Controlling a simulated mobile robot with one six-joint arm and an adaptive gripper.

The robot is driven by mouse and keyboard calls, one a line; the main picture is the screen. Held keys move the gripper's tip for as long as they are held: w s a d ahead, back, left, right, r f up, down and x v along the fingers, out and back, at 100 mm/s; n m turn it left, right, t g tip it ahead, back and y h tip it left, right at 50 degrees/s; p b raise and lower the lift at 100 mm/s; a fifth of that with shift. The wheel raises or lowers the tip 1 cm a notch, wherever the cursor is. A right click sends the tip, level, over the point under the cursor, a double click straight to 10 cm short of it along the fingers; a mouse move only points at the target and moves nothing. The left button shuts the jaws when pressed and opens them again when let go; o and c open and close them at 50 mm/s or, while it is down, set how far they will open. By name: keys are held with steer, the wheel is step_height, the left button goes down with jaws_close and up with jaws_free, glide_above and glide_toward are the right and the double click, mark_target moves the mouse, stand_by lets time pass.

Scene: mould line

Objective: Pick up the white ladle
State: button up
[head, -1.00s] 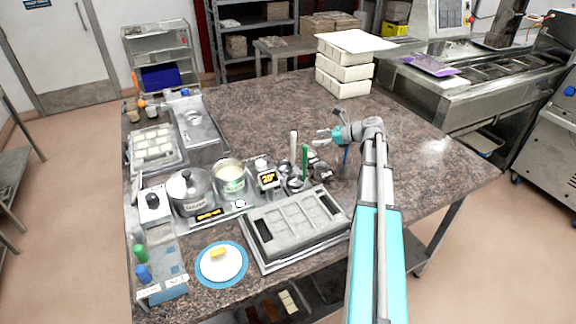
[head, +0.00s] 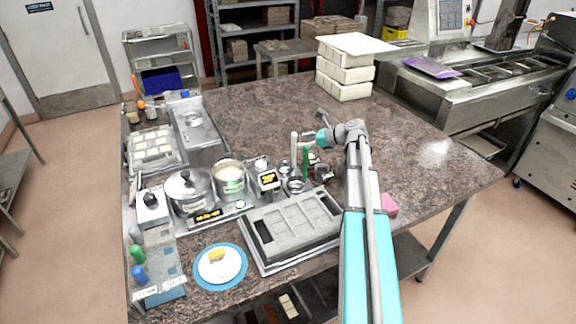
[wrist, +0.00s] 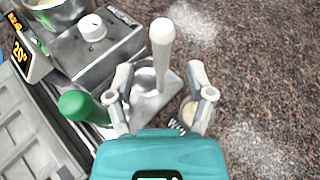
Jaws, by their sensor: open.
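The white ladle (wrist: 162,42) stands with its pale handle up in the wrist view, rising from a metal holder or bowl. In the head view its handle (head: 294,146) shows just left of my gripper. My gripper (wrist: 160,85) is open, with one finger on each side of the handle's lower part. I cannot tell whether either finger touches it. A green-handled tool (wrist: 76,104) stands to the left of the fingers; its green handle also shows in the head view (head: 305,162). The ladle's lower end is partly hidden.
A grey mould tray (head: 292,228) lies in front of the handles. The table's back middle is clear.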

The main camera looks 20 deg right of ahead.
mark_target(294, 148)
steer(key=shift+b+x, duration=0.75)
steer(key=shift+x, duration=1.5)
steer(key=shift+w+d, duration=0.1)
jaws_close()
